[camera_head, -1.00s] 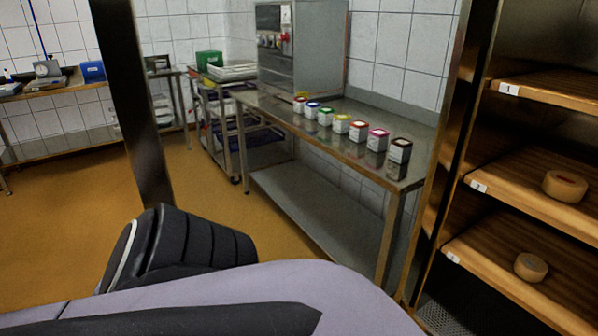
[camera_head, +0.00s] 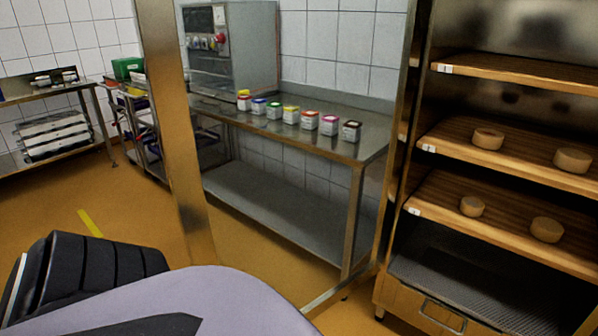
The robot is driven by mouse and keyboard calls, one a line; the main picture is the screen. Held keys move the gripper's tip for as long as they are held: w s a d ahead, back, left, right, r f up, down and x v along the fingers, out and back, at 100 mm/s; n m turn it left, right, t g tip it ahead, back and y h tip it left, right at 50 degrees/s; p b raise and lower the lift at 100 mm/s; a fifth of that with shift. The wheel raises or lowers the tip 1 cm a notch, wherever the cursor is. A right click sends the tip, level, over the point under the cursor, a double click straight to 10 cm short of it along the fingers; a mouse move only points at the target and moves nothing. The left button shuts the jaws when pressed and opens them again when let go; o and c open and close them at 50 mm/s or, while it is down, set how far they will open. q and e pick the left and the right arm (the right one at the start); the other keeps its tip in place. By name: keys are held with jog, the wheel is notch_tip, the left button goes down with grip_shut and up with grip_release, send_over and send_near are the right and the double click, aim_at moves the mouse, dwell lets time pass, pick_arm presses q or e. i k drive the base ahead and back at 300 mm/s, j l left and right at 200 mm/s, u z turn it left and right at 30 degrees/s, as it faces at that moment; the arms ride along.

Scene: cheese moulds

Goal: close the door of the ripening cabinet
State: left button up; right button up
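The ripening cabinet (camera_head: 402,292) stands open at the right, its shelf fronts facing me. Its door (camera_head: 176,130) stands open as a metal frame, with the upright on the left and the bottom rail (camera_head: 335,292) running back to the cabinet's left side. I see the side table through the frame. Small cheese wheels (camera_head: 488,139) lie on the middle and lower shelves. A grey and black part of my own arm fills the lower left, in front of the door. Neither gripper shows, so whether one touches the door is hidden.
A steel side table (camera_head: 275,205) with several colour-lidded pots (camera_head: 291,115) stands behind the door frame. A trolley (camera_head: 150,140) and another bench (camera_head: 45,95) are further left. Yellow floor (camera_head: 120,205) is clear at the left.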

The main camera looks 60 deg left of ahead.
aim_at(155, 22)
jog(key=k+j, duration=0.25)
jog(key=k+j+z, duration=0.1)
jog(key=k, duration=0.3)
jog(key=k+j, duration=0.2)
jog(key=j, duration=0.2)
jog(key=k+j+z, duration=0.1)
jog(key=j, duration=0.25)
jog(key=k+j, duration=0.15)
jog(key=j, duration=0.25)
jog(key=k+j+z, duration=0.1)
jog(key=j, duration=1.1)
jog(key=k+j+z, duration=0.1)
jog(key=j, duration=0.65)
jog(key=j+z, duration=0.25)
jog(key=j, duration=1.6)
jog(key=i, duration=0.05)
